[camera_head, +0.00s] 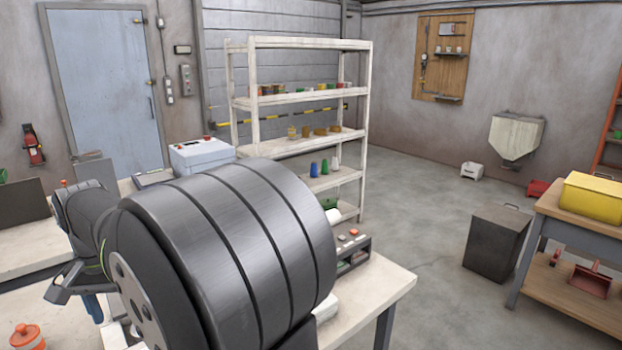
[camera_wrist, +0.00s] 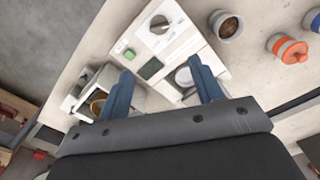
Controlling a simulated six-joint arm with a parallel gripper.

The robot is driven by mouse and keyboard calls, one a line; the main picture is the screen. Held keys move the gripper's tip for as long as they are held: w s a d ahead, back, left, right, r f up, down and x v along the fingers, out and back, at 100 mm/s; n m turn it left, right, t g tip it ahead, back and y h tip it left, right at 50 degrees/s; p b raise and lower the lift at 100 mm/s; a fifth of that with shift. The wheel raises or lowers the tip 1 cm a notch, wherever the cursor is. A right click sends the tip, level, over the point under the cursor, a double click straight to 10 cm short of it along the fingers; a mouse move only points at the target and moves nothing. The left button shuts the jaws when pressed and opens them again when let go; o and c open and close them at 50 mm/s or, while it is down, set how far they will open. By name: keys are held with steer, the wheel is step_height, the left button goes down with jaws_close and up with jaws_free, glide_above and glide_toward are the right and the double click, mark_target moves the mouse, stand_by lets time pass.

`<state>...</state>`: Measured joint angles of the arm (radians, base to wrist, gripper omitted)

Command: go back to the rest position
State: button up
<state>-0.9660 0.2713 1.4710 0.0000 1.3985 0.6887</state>
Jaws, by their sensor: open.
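My gripper (camera_wrist: 161,66) is open in the wrist view, its two blue fingers spread apart with nothing seen held between them. Its fingers reach over a white machine (camera_wrist: 185,40) with a dial, a green button and a dark display; I cannot tell the height above it. In the head view, one blue finger of my gripper (camera_head: 93,308) shows at the lower left, above the white bench top. My large grey arm link fills the lower middle and hides much of the bench.
In the head view, a white shelf rack (camera_head: 300,44) stands behind the bench. Open floor (camera_head: 425,215) lies to the right, before a dark bin (camera_head: 497,245).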

step_height(320, 180, down, 16)
steer(key=shift+f, duration=0.2)
steer(key=shift+r, duration=0.15)
stand_by(0.4)
step_height(320, 180, up, 17)
step_height(320, 180, down, 17)
steer(key=shift+f, duration=0.2)
steer(key=shift+m, duration=1.2)
steer(key=shift+r+m, duration=0.2)
steer(key=shift+m, duration=0.1)
step_height(320, 180, up, 17)
steer(key=shift+w+a+f+n, duration=0.1)
steer(key=shift+f+n, duration=0.9)
steer(key=shift+f, duration=0.8)
steer(key=shift+s+a+f+n, duration=0.1)
steer(key=shift+f+n, duration=0.9)
steer(key=shift+f, duration=0.85)
steer(key=shift+w+a+f+n, duration=0.1)
steer(key=shift+f+n, duration=0.9)
steer(key=shift+f, duration=0.8)
